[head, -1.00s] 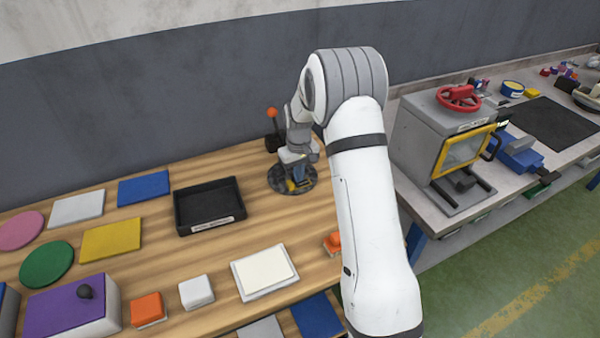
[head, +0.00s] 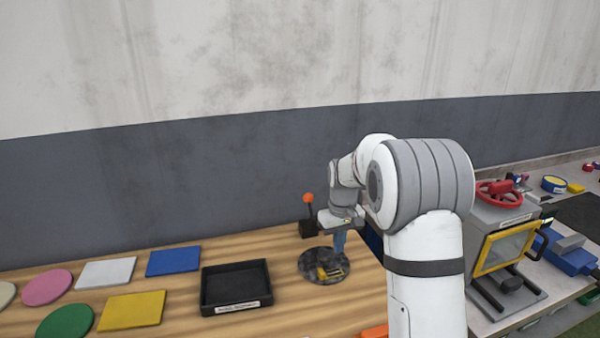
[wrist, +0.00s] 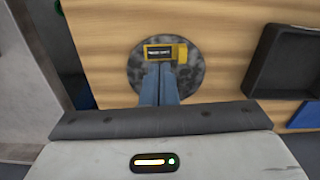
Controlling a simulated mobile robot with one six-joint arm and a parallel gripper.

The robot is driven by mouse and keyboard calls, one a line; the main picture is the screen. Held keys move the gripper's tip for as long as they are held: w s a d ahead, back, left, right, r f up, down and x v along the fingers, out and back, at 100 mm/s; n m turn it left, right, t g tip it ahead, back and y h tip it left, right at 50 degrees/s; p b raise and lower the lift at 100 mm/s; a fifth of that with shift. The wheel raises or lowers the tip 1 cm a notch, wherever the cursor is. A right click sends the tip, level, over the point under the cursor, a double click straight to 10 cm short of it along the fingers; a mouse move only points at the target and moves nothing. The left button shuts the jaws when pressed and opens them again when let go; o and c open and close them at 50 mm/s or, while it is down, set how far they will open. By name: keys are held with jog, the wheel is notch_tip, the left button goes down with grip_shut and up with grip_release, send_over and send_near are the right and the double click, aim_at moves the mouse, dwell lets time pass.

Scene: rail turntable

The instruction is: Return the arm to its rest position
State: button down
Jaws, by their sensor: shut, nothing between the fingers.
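My gripper (head: 340,243) hangs over the dark round turntable (head: 313,268) on the wooden bench. Its blue-grey fingers are together with nothing between them. In the wrist view the shut fingers (wrist: 160,84) point at the turntable (wrist: 188,80). A small yellow and black labelled block (wrist: 165,52) lies on the turntable just beyond the fingertips. My white arm reaches in from the lower right.
A black tray (head: 237,306) sits left of the turntable. A lever with an orange knob (head: 308,198) stands behind it. Coloured flat pads, such as a blue one (head: 173,261), lie further left. A grey machine with a red handwheel (head: 501,191) stands at right.

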jog(key=s+r+m+t, duration=0.1)
jog(key=s+r, duration=0.3)
jog(key=s, duration=0.3)
jog(key=s+r+m, duration=0.1)
jog(key=s+r, duration=0.4)
jog(key=s, duration=0.2)
jog(key=s+m+t, duration=0.1)
jog(key=s, duration=1.6)
jog(key=shift+s+f+t, duration=0.25)
jog(key=shift+f+t, duration=0.15)
